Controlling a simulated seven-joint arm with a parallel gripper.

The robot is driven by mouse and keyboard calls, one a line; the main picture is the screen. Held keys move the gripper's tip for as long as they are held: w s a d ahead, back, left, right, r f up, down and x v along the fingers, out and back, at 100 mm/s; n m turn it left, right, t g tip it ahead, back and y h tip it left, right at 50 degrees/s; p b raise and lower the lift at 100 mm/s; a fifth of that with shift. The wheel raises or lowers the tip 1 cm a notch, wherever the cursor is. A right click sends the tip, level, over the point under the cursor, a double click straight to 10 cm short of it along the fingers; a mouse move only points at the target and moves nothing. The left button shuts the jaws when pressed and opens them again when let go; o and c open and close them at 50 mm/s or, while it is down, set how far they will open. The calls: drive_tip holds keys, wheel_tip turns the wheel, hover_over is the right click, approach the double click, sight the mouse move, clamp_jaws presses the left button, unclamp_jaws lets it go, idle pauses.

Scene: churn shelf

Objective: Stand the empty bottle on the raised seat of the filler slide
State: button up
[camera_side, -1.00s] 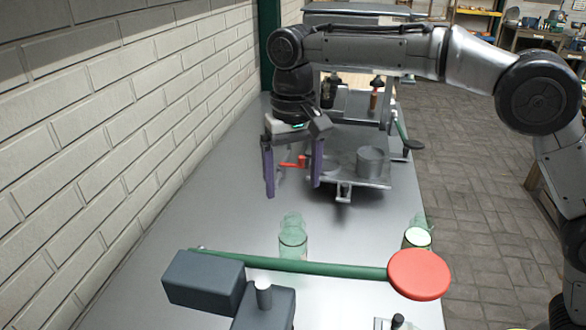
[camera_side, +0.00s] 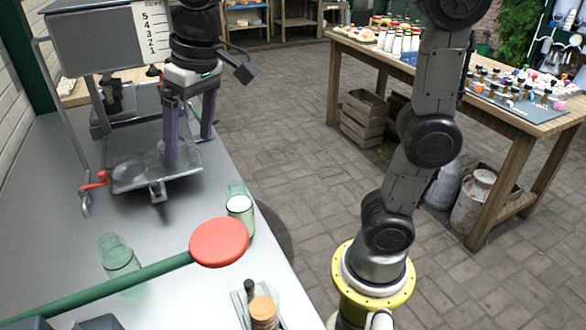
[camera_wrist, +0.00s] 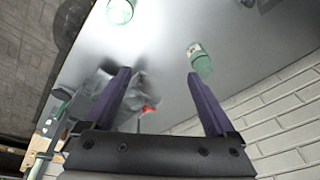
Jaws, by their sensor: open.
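A clear green glass bottle (camera_side: 121,258) with nothing visible inside stands upright on the bench, behind the green bar. It also shows at upper right in the wrist view (camera_wrist: 201,62). The filler slide (camera_side: 155,187) is a metal platform under the filler, with a flat round disc (camera_side: 130,173) at its left. My gripper's fingers hide the right part, so I cannot see the raised seat clearly. My gripper (camera_side: 189,152) is open and empty, pointing down in front of or over the slide; its height is unclear. In the wrist view my gripper (camera_wrist: 159,73) is apart from the bottle.
A second bottle (camera_side: 240,210) with white in it stands near the bench's right edge. A long green bar with a red round paddle (camera_side: 220,242) crosses the front. A red handle (camera_side: 95,181) is left of the slide. Open bench lies between slide and bottles.

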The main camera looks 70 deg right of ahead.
drive_tip(key=s+d+f+t, duration=0.1)
drive_tip(key=s+d+f, duration=0.1)
drive_tip(key=s, duration=0.3)
drive_tip(key=s+d+f+t, duration=0.1)
drive_tip(key=s+d+f, duration=0.2)
drive_tip(key=s, duration=0.2)
drive_tip(key=s+d+f+n, duration=0.1)
drive_tip(key=s+d+f, duration=0.1)
drive_tip(key=s, duration=0.3)
drive_tip(key=shift+s+d+f+t+h, duration=0.15)
drive_tip(key=shift+f+t+h, duration=0.15)
drive_tip(key=shift+f+t, duration=0.1)
drive_tip(key=shift+s+f, duration=0.3)
drive_tip(key=shift+c, duration=1.2)
